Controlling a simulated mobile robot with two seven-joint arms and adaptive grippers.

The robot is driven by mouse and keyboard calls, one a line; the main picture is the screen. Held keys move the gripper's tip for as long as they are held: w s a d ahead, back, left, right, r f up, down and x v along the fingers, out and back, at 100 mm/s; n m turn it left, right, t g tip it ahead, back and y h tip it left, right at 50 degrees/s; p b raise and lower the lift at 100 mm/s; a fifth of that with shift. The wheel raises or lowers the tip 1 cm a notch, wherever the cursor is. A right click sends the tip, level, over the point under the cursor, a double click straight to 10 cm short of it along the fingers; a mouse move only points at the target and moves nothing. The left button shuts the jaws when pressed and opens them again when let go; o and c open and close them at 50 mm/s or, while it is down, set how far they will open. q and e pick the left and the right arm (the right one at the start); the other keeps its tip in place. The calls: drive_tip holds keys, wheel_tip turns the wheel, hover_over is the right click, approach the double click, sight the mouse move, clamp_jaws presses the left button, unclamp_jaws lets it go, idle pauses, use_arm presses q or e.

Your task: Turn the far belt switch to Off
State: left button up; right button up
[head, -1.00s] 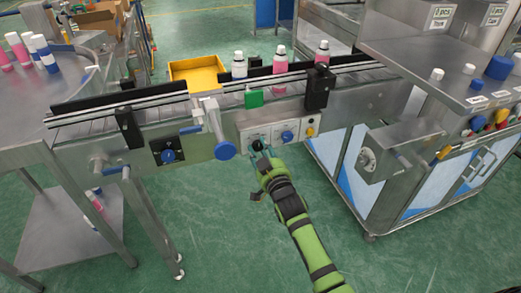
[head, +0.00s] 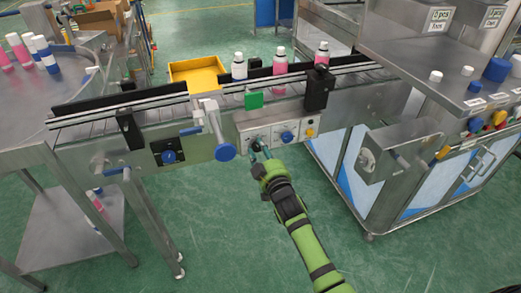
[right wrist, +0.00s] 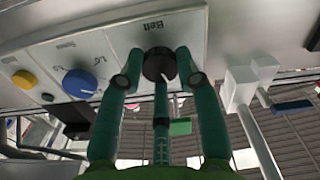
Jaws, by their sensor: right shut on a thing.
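The black belt switch (right wrist: 158,64) sits on a light grey panel under the word "Belt", in the right wrist view. My right gripper (right wrist: 160,72) has one finger on each side of this knob and is shut on it. In the head view my right gripper (head: 259,150) reaches up to the left part of the control panel (head: 272,123) on the conveyor's front, and it mostly hides the knob there. My left gripper is not in view.
A blue knob (right wrist: 79,83) and a yellow knob (right wrist: 24,78) share the panel. A green block (head: 253,100) and a black box (head: 319,88) are above it. A round blue handle (head: 225,151) juts out left of my gripper. Bottles (head: 280,62) stand on the conveyor.

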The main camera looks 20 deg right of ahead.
drive_tip(key=n, duration=0.2)
drive_tip(key=r+n, duration=0.1)
drive_tip(key=n, duration=0.2)
drive_tip(key=shift+a+n, duration=0.2)
drive_tip(key=shift+n, duration=0.1)
idle(0.5)
drive_tip(key=o, duration=1.1)
drive_tip(key=shift+a+f, duration=0.15)
drive_tip(key=shift+o, duration=0.2)
drive_tip(key=shift+f, duration=0.1)
